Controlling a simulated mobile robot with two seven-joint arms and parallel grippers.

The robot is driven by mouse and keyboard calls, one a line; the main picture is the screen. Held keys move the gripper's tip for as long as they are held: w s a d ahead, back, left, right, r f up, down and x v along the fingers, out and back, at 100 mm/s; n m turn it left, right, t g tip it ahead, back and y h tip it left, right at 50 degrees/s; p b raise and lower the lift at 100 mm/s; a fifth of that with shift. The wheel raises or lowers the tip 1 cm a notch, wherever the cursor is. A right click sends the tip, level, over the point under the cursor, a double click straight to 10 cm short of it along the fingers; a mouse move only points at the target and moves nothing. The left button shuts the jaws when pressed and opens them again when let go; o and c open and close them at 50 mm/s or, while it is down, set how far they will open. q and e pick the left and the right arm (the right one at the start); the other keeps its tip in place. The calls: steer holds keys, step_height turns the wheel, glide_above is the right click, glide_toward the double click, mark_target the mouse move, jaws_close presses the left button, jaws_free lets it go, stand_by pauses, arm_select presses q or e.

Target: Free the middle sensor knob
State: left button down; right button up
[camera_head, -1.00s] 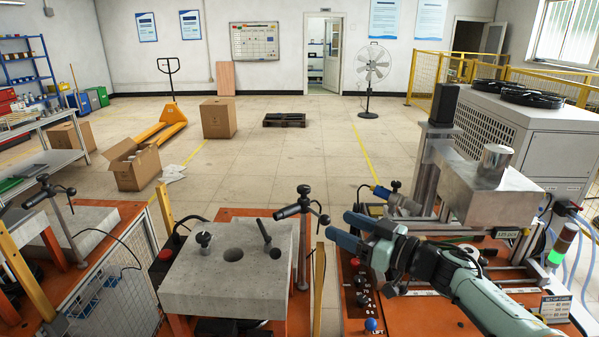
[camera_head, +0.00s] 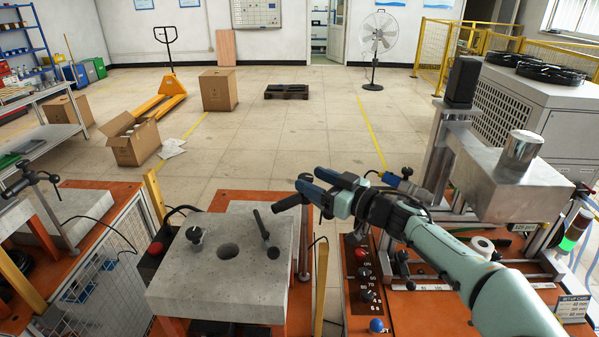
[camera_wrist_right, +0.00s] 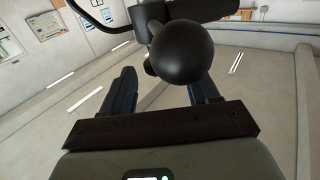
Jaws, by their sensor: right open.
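The middle sensor is a black barrel (camera_head: 287,203) on a thin metal post (camera_head: 304,245) at the right edge of the middle stone plate. Its upper part and knob are mostly hidden behind my right gripper (camera_head: 311,180) in the head view. In the right wrist view a round black knob (camera_wrist_right: 187,52) sits close in front of my right gripper (camera_wrist_right: 165,85), between the line of its two fingers and nearer the right one. The fingers are apart, with nothing clamped between them. Whether they touch the knob I cannot tell. My left gripper is out of view.
The stone plate (camera_head: 262,282) has a hole, a short metal knob (camera_head: 194,235) and a dark slanted rod (camera_head: 262,228). Another sensor (camera_head: 30,177) stands at the left. A control panel (camera_head: 359,278) and the metal heater (camera_head: 512,185) are at the right.

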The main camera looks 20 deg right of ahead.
mark_target(310, 178)
steer(key=x, duration=0.5)
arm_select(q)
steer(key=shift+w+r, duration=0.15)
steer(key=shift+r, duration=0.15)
arm_select(e)
steer(key=c, duration=0.9)
steer(key=n+y+p, duration=0.1)
steer(key=p, duration=0.1)
steer(key=n+g+y+p, duration=0.1)
steer(key=p, duration=0.2)
steer(key=g+y+p, duration=0.1)
steer(key=p, duration=0.1)
steer(key=shift+a+r+n+y, duration=0.1)
steer(key=shift+r+n+y, duration=0.2)
steer(key=shift+n, duration=0.1)
steer(key=shift+c, duration=0.3)
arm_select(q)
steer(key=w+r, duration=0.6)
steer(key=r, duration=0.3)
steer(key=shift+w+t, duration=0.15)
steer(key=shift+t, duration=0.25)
arm_select(e)
steer(key=shift+s+f+g, duration=0.15)
steer(key=shift+f+g, duration=0.05)
steer(key=shift+g, duration=0.2)
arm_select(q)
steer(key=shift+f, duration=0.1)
